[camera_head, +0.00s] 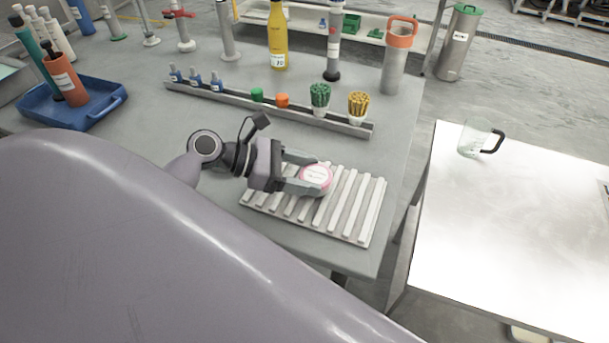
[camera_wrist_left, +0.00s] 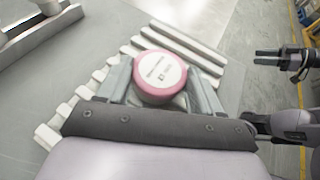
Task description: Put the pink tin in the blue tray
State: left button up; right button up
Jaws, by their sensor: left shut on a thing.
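The pink tin (camera_head: 316,177) has a white label on its top and is over the white slatted rack (camera_head: 352,222) near the front of the grey table. My left gripper (camera_head: 308,178) is shut on the tin, with a finger on each side of it. In the left wrist view the tin (camera_wrist_left: 159,75) sits between the two fingers. I cannot tell if the tin still touches the slats. The blue tray (camera_head: 112,116) is at the far left of the table and holds an orange-red container (camera_head: 68,82) with something dark-topped in or by it.
A long grey rail (camera_head: 270,112) with small bottles, caps and two tufted cups crosses the table behind the rack. A yellow bottle (camera_head: 277,38) and stands are behind it. A glass jug (camera_head: 474,140) stands on the white table (camera_head: 520,230) at the right. Bare table lies between rail and tray.

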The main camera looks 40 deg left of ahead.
pick_arm(q)
jog(key=shift+f, duration=0.25)
jog(key=shift+f, duration=0.1)
jog(key=o, duration=1.1)
